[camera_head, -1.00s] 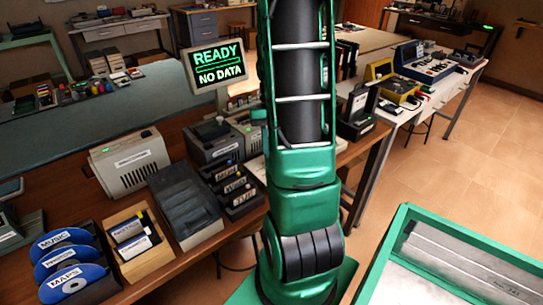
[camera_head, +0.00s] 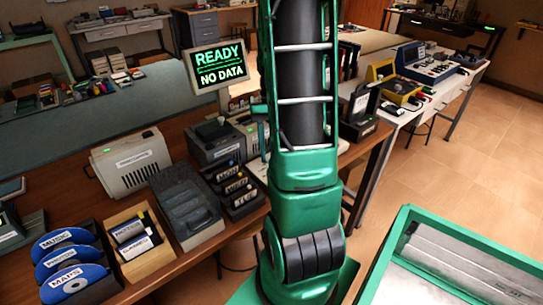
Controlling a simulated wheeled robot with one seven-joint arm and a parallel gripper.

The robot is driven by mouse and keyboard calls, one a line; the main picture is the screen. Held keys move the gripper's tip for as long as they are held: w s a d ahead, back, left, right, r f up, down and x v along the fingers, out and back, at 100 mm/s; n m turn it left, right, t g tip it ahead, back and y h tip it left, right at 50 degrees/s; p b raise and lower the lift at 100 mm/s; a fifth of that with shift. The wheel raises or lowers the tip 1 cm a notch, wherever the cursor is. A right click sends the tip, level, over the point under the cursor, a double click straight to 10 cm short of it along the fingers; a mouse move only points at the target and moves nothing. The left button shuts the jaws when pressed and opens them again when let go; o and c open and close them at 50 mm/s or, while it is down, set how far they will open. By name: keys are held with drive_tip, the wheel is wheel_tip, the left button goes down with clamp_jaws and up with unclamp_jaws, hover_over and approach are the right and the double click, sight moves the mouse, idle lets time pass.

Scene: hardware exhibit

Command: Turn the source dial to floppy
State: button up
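The source dial cannot be made out in this view; it may be hidden or too small to tell. A screen (camera_head: 217,66) above the bench reads "READY" and "NO DATA". A beige vented machine (camera_head: 131,162) and a dark grey machine (camera_head: 214,141) stand side by side on the wooden bench, left of my green arm. A wooden box (camera_head: 140,243) holds labelled square disks that look like floppies. My gripper is out of view; only my arm's links show, upright across the middle and covering part of the bench behind.
On the bench, a rack of blue discs (camera_head: 72,262), a grey lidded case (camera_head: 185,205) and a dark rack of labelled cartridges (camera_head: 236,187) crowd the front. A white table (camera_head: 420,103) with instruments stands at the right. Tiled floor (camera_head: 480,150) is open beyond it.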

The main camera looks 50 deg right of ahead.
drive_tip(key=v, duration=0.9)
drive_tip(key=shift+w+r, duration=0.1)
